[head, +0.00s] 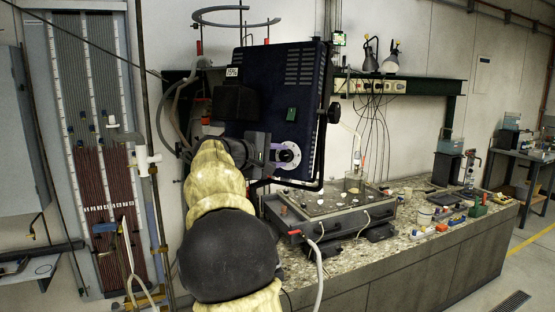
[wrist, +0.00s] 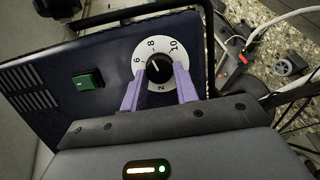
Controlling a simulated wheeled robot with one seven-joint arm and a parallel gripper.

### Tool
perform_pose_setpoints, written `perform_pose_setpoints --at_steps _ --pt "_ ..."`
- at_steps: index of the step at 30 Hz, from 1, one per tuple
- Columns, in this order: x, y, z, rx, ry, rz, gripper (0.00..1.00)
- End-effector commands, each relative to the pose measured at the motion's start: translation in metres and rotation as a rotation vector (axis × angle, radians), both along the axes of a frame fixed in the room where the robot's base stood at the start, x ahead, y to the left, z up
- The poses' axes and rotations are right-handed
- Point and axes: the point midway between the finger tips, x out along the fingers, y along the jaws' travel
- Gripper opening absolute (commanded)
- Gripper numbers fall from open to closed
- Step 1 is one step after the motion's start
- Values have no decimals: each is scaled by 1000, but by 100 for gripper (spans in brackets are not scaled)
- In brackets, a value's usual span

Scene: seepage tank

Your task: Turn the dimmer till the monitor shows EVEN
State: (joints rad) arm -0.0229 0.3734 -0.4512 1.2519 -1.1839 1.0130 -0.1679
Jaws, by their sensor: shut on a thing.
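The dimmer (wrist: 159,68) is a black knob on a white dial marked with numbers, among them 2, 6, 8 and 10, on a dark blue panel (wrist: 60,60). My gripper (wrist: 158,76) has its two purple fingers on either side of the knob and is shut on it. I cannot make out the knob's exact setting. In the head view, my gripper (head: 277,155) reaches the white dial low on the right of the dark blue housing (head: 260,90). A small lit green screen (head: 339,38) on the wall may be the monitor; its text is too small to read.
A green rocker switch (wrist: 88,81) sits left of the dial. A black bracket arm (head: 322,150) runs beside the housing. Below stands a glass-topped tank (head: 345,205) on a speckled counter (head: 410,215) with several small items at its right. Hoses and cables hang nearby.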

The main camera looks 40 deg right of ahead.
Motion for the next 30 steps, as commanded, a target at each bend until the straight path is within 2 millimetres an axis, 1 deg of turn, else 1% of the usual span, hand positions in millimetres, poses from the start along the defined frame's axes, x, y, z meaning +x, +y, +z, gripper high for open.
perform_pose_setpoints --at_steps 10,11,13,14,23,26,30 --pt "-1 0 -2 4 0 -4 7" --pt "-1 0 -2 4 0 -4 36" --pt "-1 0 -1 3 0 -3 49" --pt "-1 0 -1 3 0 -3 52" --pt "0 1 0 1 -1 -1 52" --pt "-1 7 1 1 -1 1 52" --pt "-3 24 3 1 -3 4 52"
